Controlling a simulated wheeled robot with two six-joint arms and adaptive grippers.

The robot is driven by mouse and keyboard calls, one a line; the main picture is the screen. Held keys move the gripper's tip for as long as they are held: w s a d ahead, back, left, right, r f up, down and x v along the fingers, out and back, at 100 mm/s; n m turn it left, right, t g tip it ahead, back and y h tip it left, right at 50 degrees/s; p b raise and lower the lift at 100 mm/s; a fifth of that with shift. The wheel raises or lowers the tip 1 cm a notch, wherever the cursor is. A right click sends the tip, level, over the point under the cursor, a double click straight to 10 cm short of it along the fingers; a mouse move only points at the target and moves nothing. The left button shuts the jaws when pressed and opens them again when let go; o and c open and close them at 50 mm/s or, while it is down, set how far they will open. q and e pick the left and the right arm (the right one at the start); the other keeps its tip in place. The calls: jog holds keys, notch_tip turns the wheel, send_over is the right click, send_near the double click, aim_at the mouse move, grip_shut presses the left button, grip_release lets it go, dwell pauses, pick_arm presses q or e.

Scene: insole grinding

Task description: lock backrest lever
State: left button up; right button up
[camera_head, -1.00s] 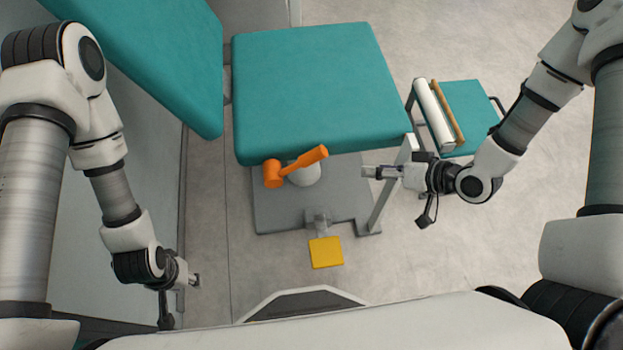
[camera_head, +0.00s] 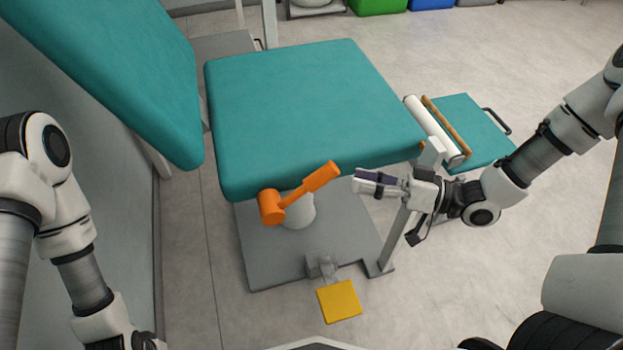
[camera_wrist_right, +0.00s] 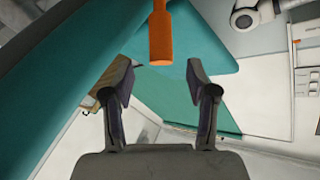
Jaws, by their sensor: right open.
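The orange backrest lever (camera_head: 298,194) is on the front side of the teal chair seat (camera_head: 310,105). Its handle points up and to the right, and its round hub is at the lower left. My right gripper (camera_head: 357,182) is just right of the handle's end, apart from it. In the right wrist view the open fingers (camera_wrist_right: 160,80) are empty, with the orange handle (camera_wrist_right: 160,38) ahead between their tips. The teal backrest (camera_head: 125,75) is tilted at the left. My left arm is at the lower left; its fingers are out of view.
A yellow pedal (camera_head: 339,301) and a grey base plate (camera_head: 285,262) are below the seat. A teal leg rest (camera_head: 470,130) with a white roll (camera_head: 432,128) stands at the right. Green (camera_head: 378,5) and blue (camera_head: 430,3) bins are at the back. Floor is free at the right.

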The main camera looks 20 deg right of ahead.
aim_at(327, 174)
jog(key=b+x, duration=0.3)
jog(key=x, duration=0.3)
jog(key=shift+w+a, duration=0.15)
jog(key=shift+a, duration=0.25)
jog(key=shift+w+a, duration=0.15)
jog(key=shift+a, duration=0.1)
jog(key=shift+r, duration=0.1)
grip_shut()
